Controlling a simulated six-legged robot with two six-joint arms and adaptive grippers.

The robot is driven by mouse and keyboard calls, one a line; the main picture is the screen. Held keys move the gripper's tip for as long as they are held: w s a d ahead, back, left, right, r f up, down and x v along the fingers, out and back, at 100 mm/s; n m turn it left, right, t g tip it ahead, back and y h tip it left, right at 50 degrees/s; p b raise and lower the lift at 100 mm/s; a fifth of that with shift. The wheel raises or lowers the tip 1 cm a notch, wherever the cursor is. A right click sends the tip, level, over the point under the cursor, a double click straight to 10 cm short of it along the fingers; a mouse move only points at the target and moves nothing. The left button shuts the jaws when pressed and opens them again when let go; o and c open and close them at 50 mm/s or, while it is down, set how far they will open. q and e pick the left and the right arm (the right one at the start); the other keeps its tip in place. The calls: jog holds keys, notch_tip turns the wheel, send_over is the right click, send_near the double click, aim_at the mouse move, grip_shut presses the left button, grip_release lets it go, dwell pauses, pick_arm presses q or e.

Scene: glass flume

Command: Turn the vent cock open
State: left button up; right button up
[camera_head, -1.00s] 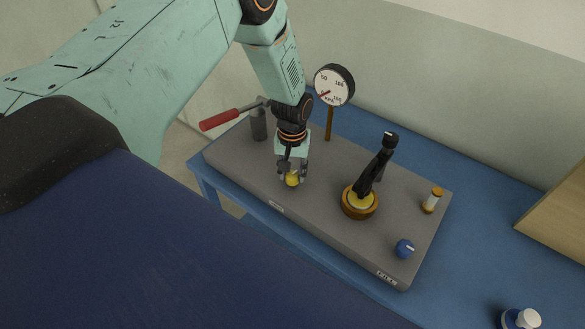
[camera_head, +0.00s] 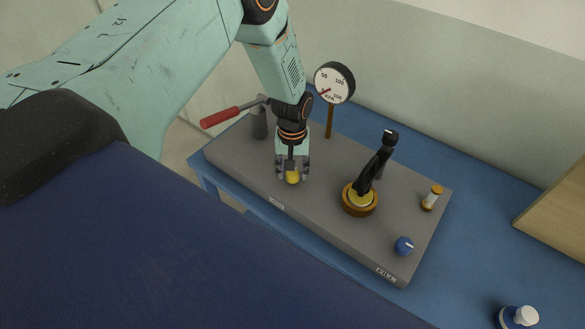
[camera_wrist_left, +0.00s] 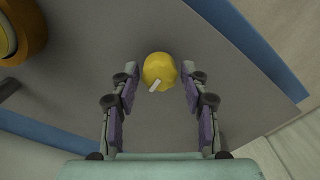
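A round yellow knob (camera_head: 292,178) with a pale pointer mark stands on the grey panel, near its front edge; it looks like the vent cock. It also shows in the left wrist view (camera_wrist_left: 158,68), its pale mark slanting toward lower left. My left gripper (camera_head: 291,171) points down over it, one finger on each side. In the wrist view my left gripper (camera_wrist_left: 160,76) is open, with gaps between both fingertips and the knob. My right gripper is in neither view.
The grey panel (camera_head: 325,205) on a blue table also bears a red-handled lever (camera_head: 222,117), a pressure gauge (camera_head: 334,83), a black lever on a brass base (camera_head: 373,172), a small capped cylinder (camera_head: 431,199) and a blue knob (camera_head: 403,246). A wooden board (camera_head: 560,215) is at right.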

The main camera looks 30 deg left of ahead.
pick_arm(q)
jog(key=shift+o, duration=0.8)
jog(key=shift+w+r, duration=0.1)
jog(key=shift+r, duration=0.4)
notch_tip(320, 180, up, 11)
